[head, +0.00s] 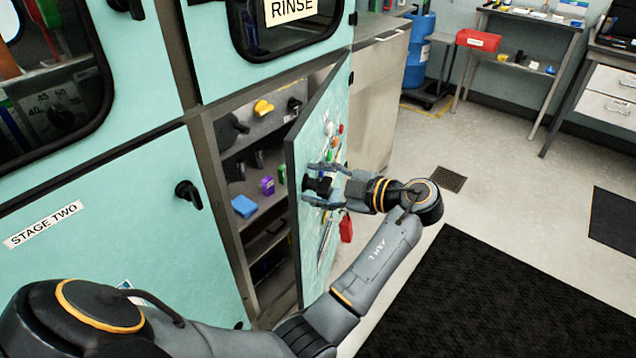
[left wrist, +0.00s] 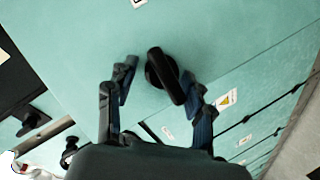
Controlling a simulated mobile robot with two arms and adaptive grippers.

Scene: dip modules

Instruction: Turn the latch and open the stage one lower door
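A teal lower door (head: 300,160) below the RINSE window stands partly open, showing the compartment behind it. I see no stage one label on it. Its black latch (head: 318,184) is on the door's outer face and also shows in the left wrist view (left wrist: 160,68). My left gripper (head: 312,182) is at the latch with its fingers spread on either side of it. In the left wrist view my left gripper (left wrist: 160,88) is open; the right finger is close to the latch handle, the left finger is apart from it. My right gripper is out of view.
A closed lower door (head: 110,240) labelled STAGE TWO, with its own black latch (head: 188,194), is left of the opening. The compartment (head: 240,150) holds yellow, purple and blue items. A black mat (head: 470,310) lies on the open floor at right.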

